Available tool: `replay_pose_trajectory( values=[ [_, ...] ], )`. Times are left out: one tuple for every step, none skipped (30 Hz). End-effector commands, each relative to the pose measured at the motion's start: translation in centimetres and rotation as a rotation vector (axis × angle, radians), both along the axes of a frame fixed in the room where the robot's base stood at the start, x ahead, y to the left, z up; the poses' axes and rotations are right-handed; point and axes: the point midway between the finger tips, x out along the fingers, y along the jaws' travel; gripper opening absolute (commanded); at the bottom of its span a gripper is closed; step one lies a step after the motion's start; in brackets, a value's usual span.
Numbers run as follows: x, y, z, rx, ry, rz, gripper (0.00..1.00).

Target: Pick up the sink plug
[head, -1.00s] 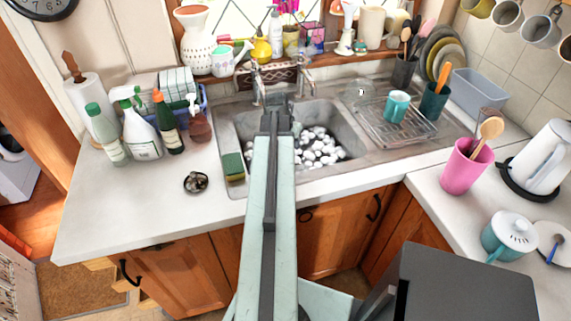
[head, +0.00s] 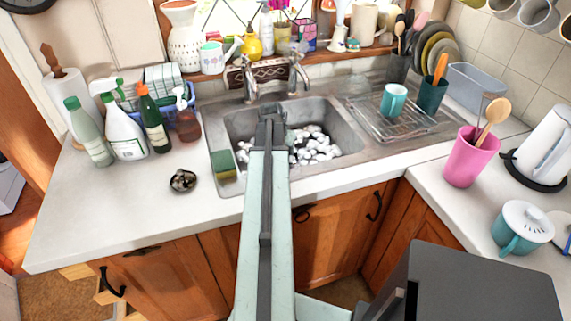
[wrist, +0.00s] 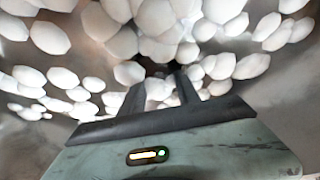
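I cannot make out a sink plug for certain. The sink basin (head: 352,132) holds a heap of white foam-like lumps (head: 318,150), which hide its floor and anything under them. A small round dark metallic item (head: 183,181) lies on the counter left of the sink; I cannot tell whether it is the plug. My gripper (head: 271,112) is over the basin. In the wrist view its two dark fingers (wrist: 160,88) stand apart, with white lumps (wrist: 155,45) beyond and between them. I see nothing held.
A green and yellow sponge (head: 223,166) sits at the sink's left rim. The tap (head: 272,80) stands behind the basin. A drying rack (head: 390,118) with a teal mug (head: 394,100) is to the right. Bottles (head: 123,130) stand at the left; the front left counter is clear.

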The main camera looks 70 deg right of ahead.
Motion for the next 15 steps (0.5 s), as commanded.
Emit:
replay_pose_trajectory(
  values=[
    [-0.03, -0.36, -1.59, 0.0, 0.0, 0.0, 0.38],
    [-0.04, -0.47, -1.8, 0.0, 0.0, 0.0, 0.38],
    [-0.05, -0.55, -1.87, 0.0, 0.0, 0.0, 0.38],
    [-0.06, -0.56, -1.81, 0.0, 0.0, 0.0, 0.38],
    [-0.06, -0.56, -1.69, 0.0, 0.0, 0.001, 0.38],
    [-0.07, -0.53, -1.54, 0.0, 0.0, 0.001, 0.38],
    [-0.06, -0.5, -1.49, 0.0, 0.0, 0.001, 0.38],
    [-0.06, -0.5, -1.47, 0.0, 0.0, 0.001, 0.38],
    [-0.05, -0.49, -1.46, 0.0, 0.0, 0.001, 0.38],
    [-0.05, -0.49, -1.46, 0.0, 0.0, 0.001, 0.3],
    [-0.05, -0.49, -1.45, 0.0, 0.0, 0.001, 0.21],
    [-0.04, -0.49, -1.45, 0.0, 0.0, 0.001, 0.1],
    [-0.04, -0.48, -1.46, 0.0, 0.0, 0.001, 0.02],
    [-0.03, -0.48, -1.46, 0.0, 0.0, 0.001, 0.0],
    [-0.03, -0.48, -1.46, 0.0, 0.0, 0.001, 0.0]
  ],
)
